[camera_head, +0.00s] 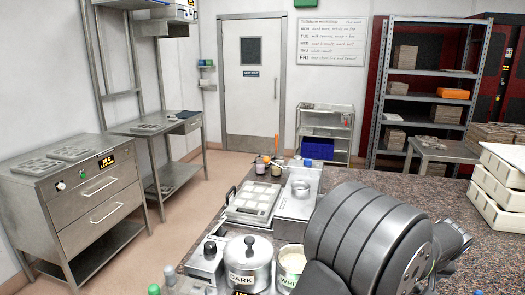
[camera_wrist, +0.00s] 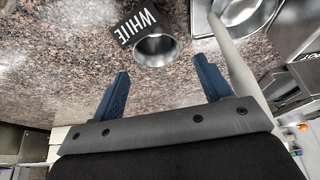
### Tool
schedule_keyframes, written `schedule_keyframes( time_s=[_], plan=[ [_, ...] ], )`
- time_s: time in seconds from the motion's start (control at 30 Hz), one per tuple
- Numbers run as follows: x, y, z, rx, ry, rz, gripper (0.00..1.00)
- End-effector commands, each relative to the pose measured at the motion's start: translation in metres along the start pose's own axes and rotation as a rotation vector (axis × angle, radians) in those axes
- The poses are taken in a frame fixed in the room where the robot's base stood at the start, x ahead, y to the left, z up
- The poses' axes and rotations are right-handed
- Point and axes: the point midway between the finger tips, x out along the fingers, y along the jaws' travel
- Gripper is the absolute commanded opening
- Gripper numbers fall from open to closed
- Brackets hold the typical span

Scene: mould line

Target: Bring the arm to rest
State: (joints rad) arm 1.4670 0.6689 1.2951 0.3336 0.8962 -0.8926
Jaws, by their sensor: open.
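My gripper (camera_wrist: 161,88) shows in the wrist view with its two blue fingers spread apart. Nothing is between the fingers. Beyond the fingertips, a round metal cup (camera_wrist: 155,48) stands on the speckled counter beside a black label reading WHITE (camera_wrist: 137,24). In the head view my dark arm fills the lower right, and the gripper itself cannot be made out there.
On the granite counter (camera_head: 360,178) stand a lidded pot marked DARK (camera_head: 247,268), a white-filled pot (camera_head: 291,262) and a mould tray (camera_head: 253,201). Stacked cream trays (camera_head: 497,190) are at the right. In the wrist view, a metal pan (camera_wrist: 240,12) lies near the right finger.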

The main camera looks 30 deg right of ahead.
Motion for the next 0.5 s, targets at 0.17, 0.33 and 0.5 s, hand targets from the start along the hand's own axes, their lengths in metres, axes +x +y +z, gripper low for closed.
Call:
schedule_keyframes(
  time_s=[0.17,0.33,0.5],
  plan=[
    [-0.035,0.001,-0.015,-0.001,0.002,0.003,0.71],
    [-0.059,-0.006,-0.033,0.0,0.0,0.001,0.71],
    [-0.07,-0.025,-0.06,0.015,-0.001,0.007,0.71]
  ],
)
